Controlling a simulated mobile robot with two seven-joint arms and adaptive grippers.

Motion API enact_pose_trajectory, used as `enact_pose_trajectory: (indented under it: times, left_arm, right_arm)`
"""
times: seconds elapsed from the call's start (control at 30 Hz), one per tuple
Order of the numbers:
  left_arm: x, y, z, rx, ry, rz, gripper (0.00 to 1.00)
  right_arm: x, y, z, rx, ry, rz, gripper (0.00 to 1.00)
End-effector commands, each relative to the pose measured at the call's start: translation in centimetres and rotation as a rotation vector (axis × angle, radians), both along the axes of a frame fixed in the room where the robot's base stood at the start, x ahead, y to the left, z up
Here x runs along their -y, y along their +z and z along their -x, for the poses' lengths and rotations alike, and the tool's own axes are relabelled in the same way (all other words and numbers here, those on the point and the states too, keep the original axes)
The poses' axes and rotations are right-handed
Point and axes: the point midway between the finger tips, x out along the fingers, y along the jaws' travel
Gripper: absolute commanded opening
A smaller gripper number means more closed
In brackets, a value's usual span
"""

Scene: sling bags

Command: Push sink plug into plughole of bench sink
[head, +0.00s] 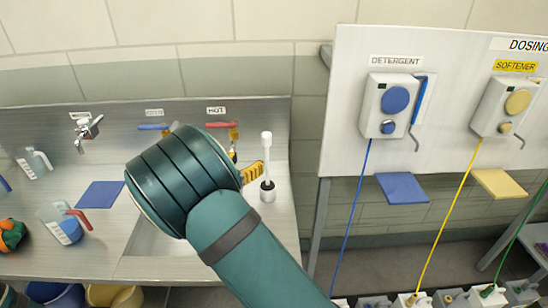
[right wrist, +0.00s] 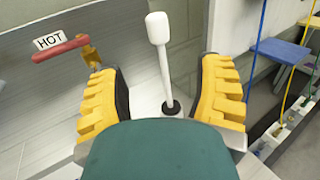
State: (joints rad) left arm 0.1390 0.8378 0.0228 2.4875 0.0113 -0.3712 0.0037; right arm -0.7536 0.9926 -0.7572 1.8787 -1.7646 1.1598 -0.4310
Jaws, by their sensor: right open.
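A white rod with a thicker head and a black foot (head: 267,160), which looks like the sink plug on its long handle, stands upright in a small white holder (head: 268,195) on the bench, right of the sink. My right gripper (head: 252,172) is open, just left of the rod in the head view. In the right wrist view the rod (right wrist: 160,50) shows between and beyond the two yellow fingers of the gripper (right wrist: 160,85), with nothing gripped. The bench sink (head: 150,240) is mostly covered by my right arm, and its plughole is hidden. My left gripper is not in view.
The red HOT tap (head: 220,125) is behind my right gripper, with a blue-handled tap (head: 153,127) further left. A dispenser panel (head: 440,60) stands right, past a gap.

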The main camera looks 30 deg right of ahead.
Motion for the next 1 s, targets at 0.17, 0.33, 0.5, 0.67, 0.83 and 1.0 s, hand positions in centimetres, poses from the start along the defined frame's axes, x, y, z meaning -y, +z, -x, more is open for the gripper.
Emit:
enact_pose_trajectory:
  times: [0.17,0.33,0.5,0.67,0.83,1.0]
  left_arm:
    - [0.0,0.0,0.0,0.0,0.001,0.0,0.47]
    - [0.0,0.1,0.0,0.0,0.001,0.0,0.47]
    - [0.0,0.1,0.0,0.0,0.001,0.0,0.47]
    - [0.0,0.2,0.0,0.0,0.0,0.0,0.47]
    - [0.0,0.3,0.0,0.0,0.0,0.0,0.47]
    - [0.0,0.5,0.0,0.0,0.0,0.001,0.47]
  right_arm:
    - [0.3,0.2,-0.3,0.003,0.002,0.006,0.66]
    - [2.6,0.2,-1.8,0.004,0.0,0.007,0.66]
    - [5.2,0.1,-3.6,0.003,0.0,0.006,0.66]
    - [6.7,0.2,-4.7,0.004,0.002,0.006,0.66]
    - [7.5,0.1,-5.2,0.003,0.001,0.006,0.66]
    - [9.4,0.1,-6.6,0.002,0.002,0.007,0.66]
